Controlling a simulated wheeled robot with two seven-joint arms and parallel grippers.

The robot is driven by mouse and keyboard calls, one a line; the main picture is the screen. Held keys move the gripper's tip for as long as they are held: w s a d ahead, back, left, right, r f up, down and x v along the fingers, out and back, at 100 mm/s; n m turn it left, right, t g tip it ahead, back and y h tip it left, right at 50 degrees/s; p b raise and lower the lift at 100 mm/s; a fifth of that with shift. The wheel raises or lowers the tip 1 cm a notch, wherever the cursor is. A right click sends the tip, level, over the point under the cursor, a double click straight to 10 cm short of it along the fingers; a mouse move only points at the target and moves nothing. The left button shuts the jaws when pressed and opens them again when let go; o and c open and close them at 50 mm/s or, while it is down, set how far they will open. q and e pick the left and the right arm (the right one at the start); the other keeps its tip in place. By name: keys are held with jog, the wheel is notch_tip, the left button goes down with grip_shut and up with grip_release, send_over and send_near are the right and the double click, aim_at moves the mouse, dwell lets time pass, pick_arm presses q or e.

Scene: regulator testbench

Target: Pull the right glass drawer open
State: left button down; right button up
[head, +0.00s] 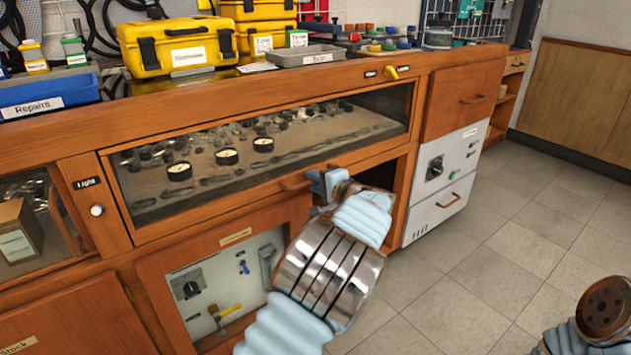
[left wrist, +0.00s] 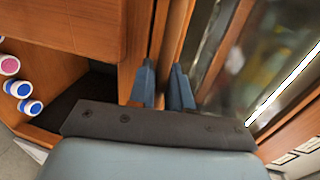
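The right glass drawer (head: 185,205) is the wide wooden-framed one with a glass front, and its front looks flush with the cabinet. Small black-and-white gauges and dark parts show through the glass. Its wooden handle (head: 292,184) is on the lower rail. My left gripper (head: 326,184) is at the right end of this handle. In the left wrist view its two blue fingers (left wrist: 163,86) are apart, with a narrow wooden strip at the gap; contact with the handle cannot be made out. My right gripper is not in view.
A smaller glass-fronted compartment (head: 60,212) is at the left. Yellow cases (head: 175,46), a blue bin (head: 48,94) and a grey tray (head: 305,55) stand on the worktop. A white panel (head: 443,175) is at the right. The tiled floor (head: 520,240) is clear.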

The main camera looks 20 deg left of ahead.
pick_arm(q)
jog(key=shift+s+d, duration=0.1)
jog(key=shift+d, duration=0.05)
jog(key=f+v, duration=0.2)
jog(key=v, duration=1.2)
jog(key=f+b+v, duration=0.1)
jog(key=f+v, duration=0.2)
jog(key=v, duration=1.1)
jog(key=shift+s+d+f, duration=0.2)
jog(key=shift+s+d, duration=0.2)
jog(key=shift+d, duration=0.1)
jog(key=c, duration=1.2)
grip_release()
jog(key=shift+c, duration=0.2)
